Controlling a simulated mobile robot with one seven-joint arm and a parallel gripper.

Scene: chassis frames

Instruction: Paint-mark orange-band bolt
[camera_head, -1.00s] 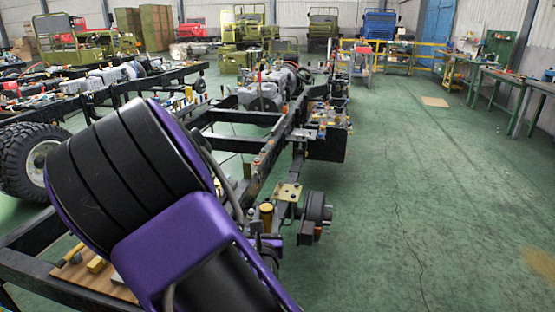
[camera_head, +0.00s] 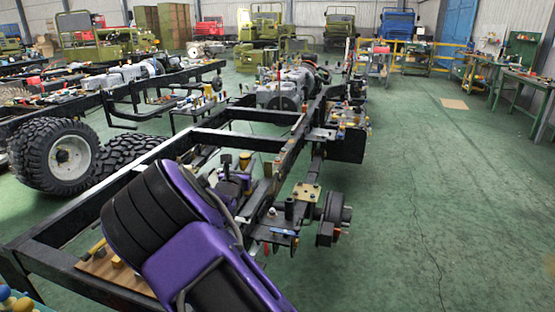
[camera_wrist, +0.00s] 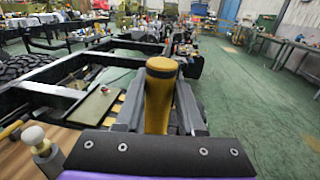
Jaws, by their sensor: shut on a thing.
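My gripper (camera_wrist: 158,108) is shut on a yellow-tan cylinder (camera_wrist: 157,95) with a dark band just below its rounded top. The cylinder stands nearly upright between the two grey fingers, and its lower end is hidden. In the head view the yellow cylinder (camera_head: 245,161) shows small beyond my purple arm, above the black chassis frame (camera_head: 215,139). Several small fittings and bolts sit along the frame, but I cannot single out one with an orange band.

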